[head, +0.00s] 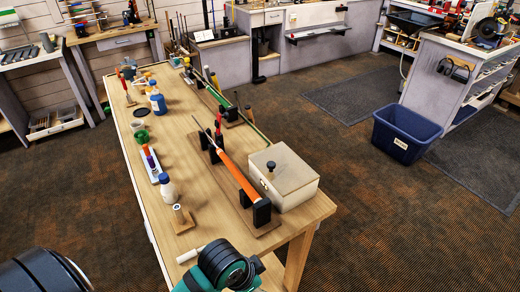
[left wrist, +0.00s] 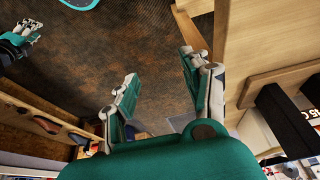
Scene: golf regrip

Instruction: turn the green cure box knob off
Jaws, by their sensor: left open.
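The cure box (head: 284,180) is a pale, cream-coloured box at the near right end of the wooden workbench in the head view. A black knob (head: 271,166) stands up from its top; its setting is too small to tell. My left gripper (left wrist: 160,64) is open in the left wrist view, with nothing between its fingers and the dark carpet behind them. The knob does not show clearly there. What appears to be my right gripper (left wrist: 18,40) is at the upper left of that view, too small to judge.
The workbench (head: 180,215) also carries an orange-gripped club (head: 238,175) on black supports beside the box, plus several bottles and tools. A wooden edge (left wrist: 235,45) runs right of my left fingers. A blue bin (head: 405,133) stands on the floor, with free carpet around it.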

